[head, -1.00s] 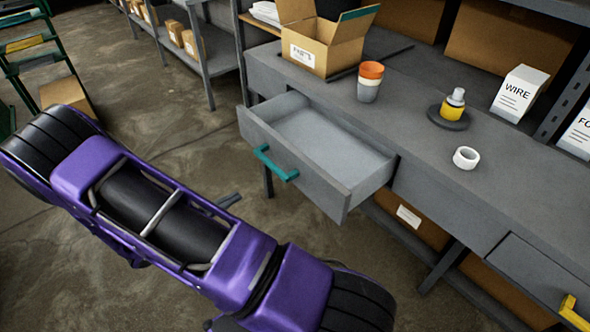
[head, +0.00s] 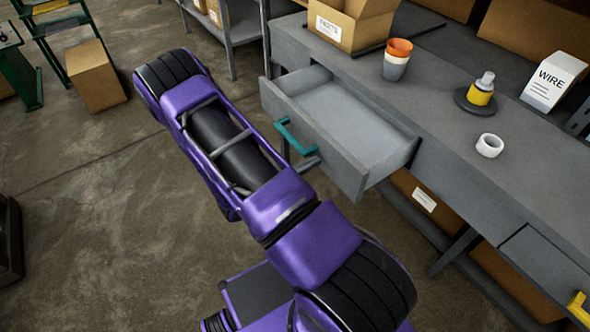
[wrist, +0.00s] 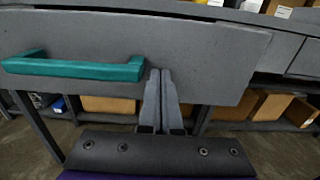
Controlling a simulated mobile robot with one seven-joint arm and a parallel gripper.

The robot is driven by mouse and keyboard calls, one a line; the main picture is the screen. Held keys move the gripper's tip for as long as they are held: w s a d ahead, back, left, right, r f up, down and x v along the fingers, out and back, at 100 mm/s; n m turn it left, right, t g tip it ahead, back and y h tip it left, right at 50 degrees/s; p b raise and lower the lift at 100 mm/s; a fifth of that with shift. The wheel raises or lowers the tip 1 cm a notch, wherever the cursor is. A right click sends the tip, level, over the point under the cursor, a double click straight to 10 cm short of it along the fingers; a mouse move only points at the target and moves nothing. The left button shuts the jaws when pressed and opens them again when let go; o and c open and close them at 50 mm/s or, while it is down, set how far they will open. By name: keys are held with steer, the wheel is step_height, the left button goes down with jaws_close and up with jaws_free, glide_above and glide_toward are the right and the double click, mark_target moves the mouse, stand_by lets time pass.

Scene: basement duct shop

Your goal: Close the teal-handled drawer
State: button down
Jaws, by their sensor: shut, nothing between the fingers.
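The grey drawer (head: 345,150) with the teal handle (head: 296,138) stands pulled out from the workbench, and its inside looks empty. In the wrist view the drawer front (wrist: 200,55) fills the upper part, with the teal handle (wrist: 80,68) at the left. My gripper (wrist: 161,75) is shut and empty, its fingers pointing at the drawer front just right of the handle's right end. I cannot tell whether the fingertips touch the front. In the head view the gripper shows only partly near the handle, behind my purple arm.
The workbench top (head: 450,130) holds an open parts box (head: 340,28), stacked cups (head: 397,58), a yellow bottle on a dark disc (head: 481,90), a white ring (head: 489,146) and a wire box (head: 553,80). A yellow-handled drawer (head: 545,265) is at the right.

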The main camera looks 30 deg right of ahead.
steer(key=shift+d, duration=0.65)
steer(key=d+b, duration=0.1)
steer(key=d, duration=0.6)
steer(key=w+d, duration=0.1)
steer(key=d, duration=0.5)
steer(key=d+b, duration=0.1)
steer(key=d, duration=0.6)
steer(key=shift+w+d+b, duration=0.35)
steer(key=shift+d, duration=0.25)
steer(key=shift+d+r, duration=0.1)
steer(key=shift+r, duration=0.1)
steer(key=shift+w, duration=0.1)
steer(key=shift+a, duration=0.6)
steer(key=a, duration=0.8)
steer(key=s+a, duration=0.1)
steer(key=a, duration=0.4)
steer(key=shift+s+a+f, duration=0.1)
steer(key=shift+f, duration=0.1)
